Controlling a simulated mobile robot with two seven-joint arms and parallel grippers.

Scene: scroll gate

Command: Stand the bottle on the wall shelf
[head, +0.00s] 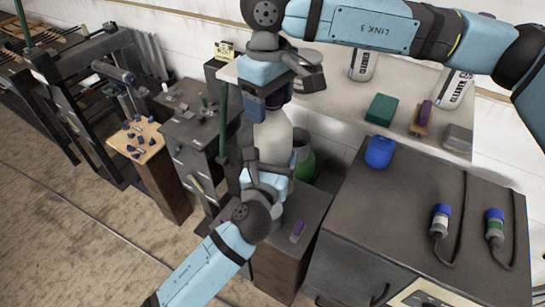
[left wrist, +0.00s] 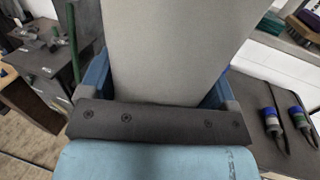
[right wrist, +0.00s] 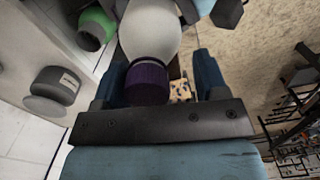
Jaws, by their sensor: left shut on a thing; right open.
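The bottle has a pale grey-white body (head: 272,138) and a purple cap (right wrist: 148,82). It is held off the surfaces, about upright, left of the wall shelf's (head: 335,100) front edge in the head view. My left gripper (head: 266,172) is shut around its lower body, which fills the left wrist view (left wrist: 165,50). My right gripper (head: 270,98) is above it, open, with the cap between its spread fingers in the right wrist view. The cap is mostly hidden in the head view. Whether a finger touches it, I cannot tell.
Two labelled white containers (head: 362,64) (head: 453,88), a green block (head: 381,108), a brush (head: 421,118) and a grey block (head: 458,138) occupy the shelf. A green vessel (head: 304,160) stands below. A dark cabinet (head: 400,215) with a blue item (head: 380,151) is at right.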

